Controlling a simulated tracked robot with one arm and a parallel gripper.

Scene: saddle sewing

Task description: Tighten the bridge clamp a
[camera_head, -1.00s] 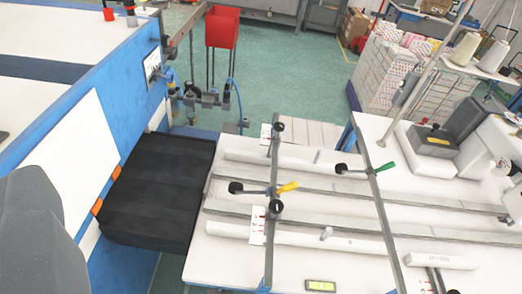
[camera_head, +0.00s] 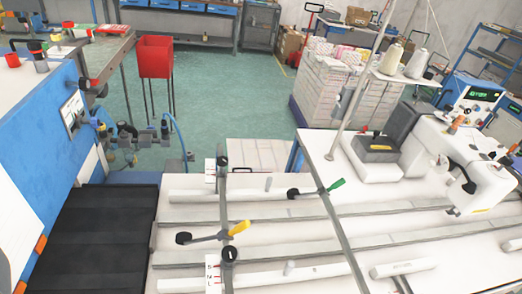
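A clamp with a yellow lever (camera_head: 239,228) and a black round knob sits on the left cross bar of the white worktable (camera_head: 192,215). A second clamp with a green lever (camera_head: 336,184) and a black knob sits on the right cross bar (camera_head: 345,240). Both levers point to the upper right. I see no label that tells which one is bridge clamp a. Black knobs also stand on the left cross bar, one at the back (camera_head: 222,161) and one in front (camera_head: 229,254). My gripper does not show in this view.
A black ribbed mat (camera_head: 100,235) lies left of the table, beside a blue machine (camera_head: 40,150). A sewing machine (camera_head: 455,150) stands at the right end. A red bin (camera_head: 155,57) and stacked boxes (camera_head: 335,85) stand behind. Green floor between them is clear.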

